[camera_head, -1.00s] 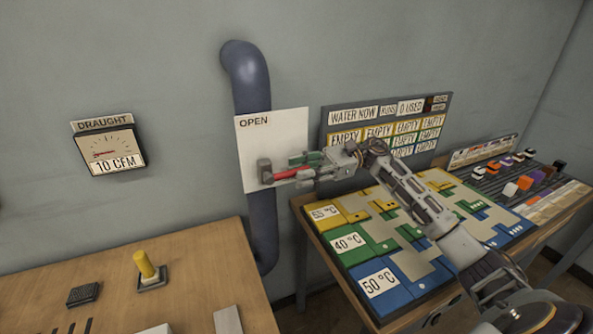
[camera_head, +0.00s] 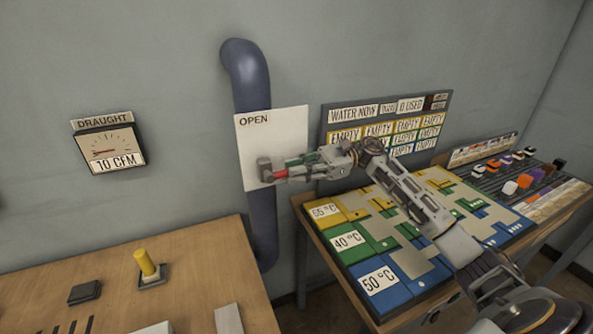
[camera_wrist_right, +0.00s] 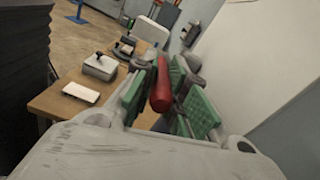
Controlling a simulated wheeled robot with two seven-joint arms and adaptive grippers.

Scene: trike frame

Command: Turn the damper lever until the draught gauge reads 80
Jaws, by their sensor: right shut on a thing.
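The damper lever is a red handle (camera_head: 281,174) on a grey hub (camera_head: 264,169), in front of a white plate (camera_head: 287,133) marked OPEN at its top left. The handle points right, roughly level. My right gripper (camera_head: 292,172) is shut on the red handle; the handle also shows between the green finger pads in the right wrist view (camera_wrist_right: 161,88). The draught gauge (camera_head: 107,146) hangs on the wall at the left; its label reads 10 CFM and its red needle points left. My left gripper is not in view.
A blue-grey pipe (camera_head: 248,82) runs down the wall behind the plate. A wooden table (camera_head: 205,262) with a yellow peg (camera_head: 145,263) stands at the lower left. A coloured board (camera_head: 349,264) with temperature labels lies below my right arm.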

